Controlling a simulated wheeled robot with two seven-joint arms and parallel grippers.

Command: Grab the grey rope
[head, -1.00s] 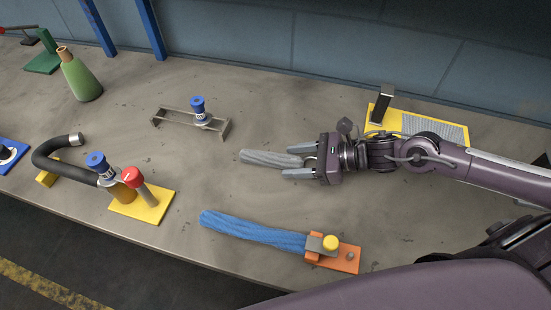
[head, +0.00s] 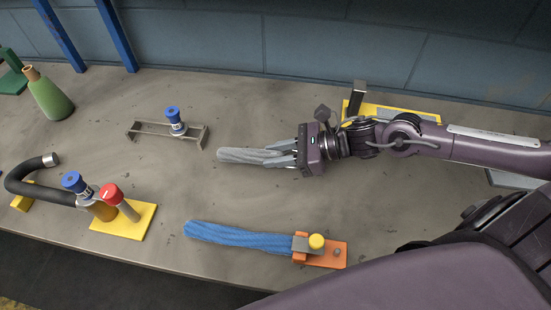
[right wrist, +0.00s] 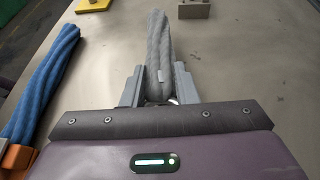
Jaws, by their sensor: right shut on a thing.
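The grey rope (head: 240,155) is a short twisted bundle near the middle of the table, its free end pointing left in the head view. My right gripper (head: 282,155) is shut on its right end, with one finger on each side. In the right wrist view the rope (right wrist: 159,45) runs straight away from between the fingers of the gripper (right wrist: 158,88). I cannot tell whether the rope touches the table. My left gripper is not in view.
A blue rope (head: 238,236) in an orange clamp base (head: 325,254) lies nearer the front edge. A metal bracket with a blue-capped vial (head: 175,120) stands behind. A yellow base (head: 130,222) with a red-topped post and a black hose (head: 45,188) are at left.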

